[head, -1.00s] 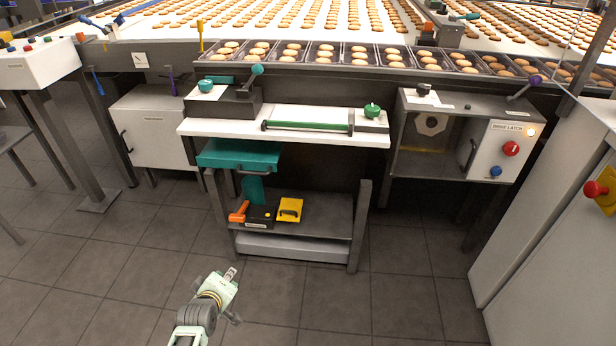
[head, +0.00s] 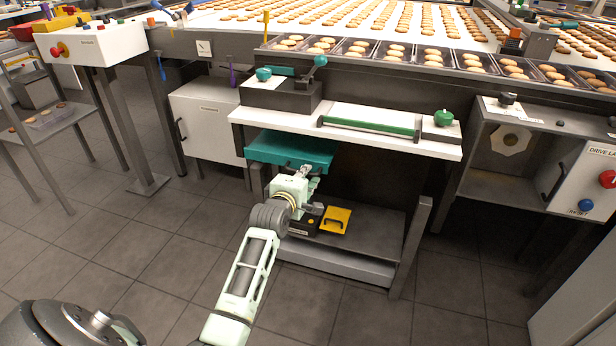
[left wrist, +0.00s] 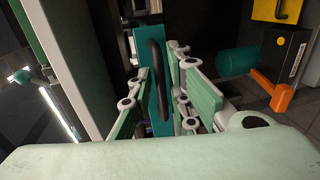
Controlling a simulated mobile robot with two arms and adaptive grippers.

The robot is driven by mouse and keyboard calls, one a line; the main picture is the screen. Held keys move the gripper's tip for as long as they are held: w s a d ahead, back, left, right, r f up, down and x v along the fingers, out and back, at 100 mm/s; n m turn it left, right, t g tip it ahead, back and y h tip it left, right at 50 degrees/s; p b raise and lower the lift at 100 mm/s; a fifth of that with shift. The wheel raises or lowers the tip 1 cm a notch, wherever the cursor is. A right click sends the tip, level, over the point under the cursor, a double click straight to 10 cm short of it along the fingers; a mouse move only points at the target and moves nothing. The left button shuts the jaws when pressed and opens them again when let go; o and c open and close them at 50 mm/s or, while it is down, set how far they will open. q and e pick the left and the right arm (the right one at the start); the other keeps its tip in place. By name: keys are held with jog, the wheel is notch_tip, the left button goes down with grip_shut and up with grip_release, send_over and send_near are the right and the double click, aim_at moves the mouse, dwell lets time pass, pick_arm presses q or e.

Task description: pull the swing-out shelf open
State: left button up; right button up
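The swing-out shelf is the teal slab (head: 290,149) under the white worktop, and it looks pushed in. In the left wrist view its teal front (left wrist: 154,110) stands upright in the picture, with a dark bar handle (left wrist: 159,80) on it. My left gripper (head: 308,178) is at the shelf's front, and in the head view it hides the handle. In the left wrist view the gripper's (left wrist: 160,72) fingers are apart, one on each side of the handle, with no clear grip on it. My right gripper is in neither current view.
Below the shelf, a lower rack holds a yellow case (head: 336,219) and a dark box (left wrist: 284,55). An orange-handled tool (left wrist: 272,92) lies beside them. A bench leg (head: 410,245) stands at right. The floor (head: 150,260) in front is clear.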

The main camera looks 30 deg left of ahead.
pick_arm(q)
jog(key=shift+x, duration=0.85)
jog(key=shift+c, duration=0.4)
grip_shut()
